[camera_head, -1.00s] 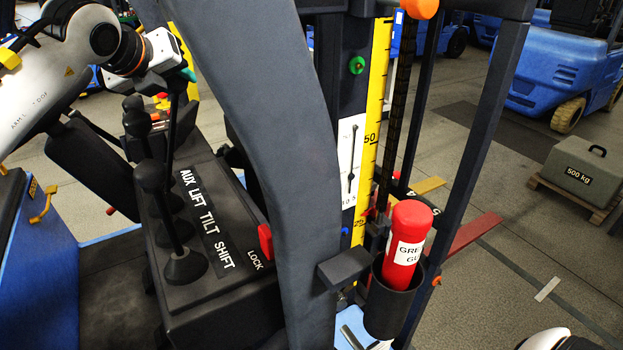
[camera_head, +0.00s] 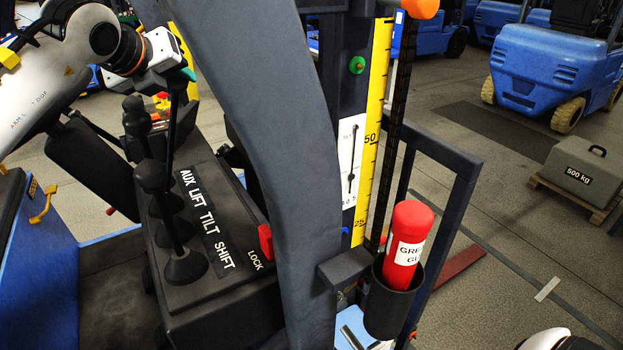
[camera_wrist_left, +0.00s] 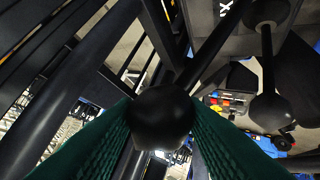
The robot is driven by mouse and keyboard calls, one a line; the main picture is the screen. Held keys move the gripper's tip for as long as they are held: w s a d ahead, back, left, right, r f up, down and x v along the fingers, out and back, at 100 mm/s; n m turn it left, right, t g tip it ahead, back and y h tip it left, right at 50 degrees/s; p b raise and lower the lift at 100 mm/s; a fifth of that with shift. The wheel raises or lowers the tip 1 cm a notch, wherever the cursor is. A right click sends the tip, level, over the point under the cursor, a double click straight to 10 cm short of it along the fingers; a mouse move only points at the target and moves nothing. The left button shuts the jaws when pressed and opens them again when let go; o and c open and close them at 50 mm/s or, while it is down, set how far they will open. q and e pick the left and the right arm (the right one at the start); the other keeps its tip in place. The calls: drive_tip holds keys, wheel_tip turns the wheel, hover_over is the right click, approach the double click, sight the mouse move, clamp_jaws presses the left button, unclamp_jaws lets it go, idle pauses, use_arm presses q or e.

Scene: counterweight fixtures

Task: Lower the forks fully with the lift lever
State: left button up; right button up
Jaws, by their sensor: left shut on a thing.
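My left gripper (camera_head: 185,76) is at upper left in the head view, shut on the top of a lever (camera_head: 172,130). This lever stands in the row labelled AUX, LIFT, TILT, SHIFT (camera_head: 207,218) and appears to be the lift lever; its foot is partly hidden. In the left wrist view its black knob (camera_wrist_left: 162,117) sits between the green finger pads. My right gripper is out of view.
Other black-knobbed levers (camera_head: 150,176) stand close to the held one. A red lock tab (camera_head: 265,241) is on the console. A thick dark pillar (camera_head: 270,150) and a red grease tube (camera_head: 407,242) in its holder stand to the right. A 500 kg weight (camera_head: 580,172) sits on a pallet.

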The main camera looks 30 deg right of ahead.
use_arm(q)
drive_tip(key=a+b, duration=0.1)
drive_tip(key=a, duration=0.1)
drive_tip(key=a+r+b, duration=0.1)
drive_tip(key=a, duration=0.1)
drive_tip(key=a+b, duration=0.1)
drive_tip(key=a, duration=0.2)
drive_tip(key=shift+a+r, duration=0.1)
drive_tip(key=shift+r, duration=0.05)
drive_tip(key=shift+c, duration=0.2)
drive_tip(key=shift+a+r, duration=0.15)
drive_tip(key=shift+a, duration=0.25)
drive_tip(key=o, duration=0.8)
drive_tip(key=shift+s+a, duration=0.1)
drive_tip(key=shift+o, duration=0.2)
drive_tip(key=b+v, duration=0.2)
drive_tip(key=v, duration=0.8)
drive_tip(key=shift+b, duration=0.4)
